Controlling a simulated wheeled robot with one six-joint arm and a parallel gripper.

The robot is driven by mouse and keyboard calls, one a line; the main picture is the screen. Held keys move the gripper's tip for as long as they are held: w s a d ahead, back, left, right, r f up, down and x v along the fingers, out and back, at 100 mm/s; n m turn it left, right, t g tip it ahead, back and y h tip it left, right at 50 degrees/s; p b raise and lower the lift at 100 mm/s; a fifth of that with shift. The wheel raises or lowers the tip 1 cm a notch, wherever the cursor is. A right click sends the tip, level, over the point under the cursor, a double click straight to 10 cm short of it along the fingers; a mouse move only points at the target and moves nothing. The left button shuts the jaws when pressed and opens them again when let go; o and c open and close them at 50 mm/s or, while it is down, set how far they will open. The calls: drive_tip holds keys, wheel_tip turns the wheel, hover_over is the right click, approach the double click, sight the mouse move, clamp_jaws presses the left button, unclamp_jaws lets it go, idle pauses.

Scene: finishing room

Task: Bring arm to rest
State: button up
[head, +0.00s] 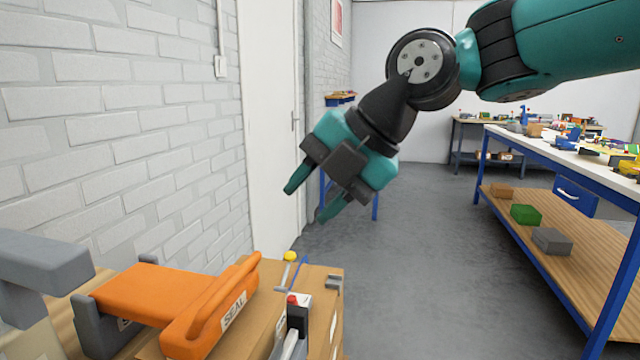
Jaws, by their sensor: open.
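My gripper (314,202) hangs in the upper middle of the head view, at the end of my teal and black arm (575,45). The arm reaches in from the upper right. The two teal fingers point down and to the left and stand apart, with nothing between them. The gripper is in the air in front of a white door, above and beyond the near bench, touching nothing that I can see.
An orange sealing device (205,305) marked SEAL stands on the near wooden bench (322,312), beside small tools and a yellow knob (290,256). A white brick wall (120,130) is left. A long blue-framed workbench (560,240) stands right. Grey floor (420,260) lies open between.

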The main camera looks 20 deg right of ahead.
drive_tip(key=shift+s+d+r, duration=0.25)
drive_tip(key=shift+r, duration=0.15)
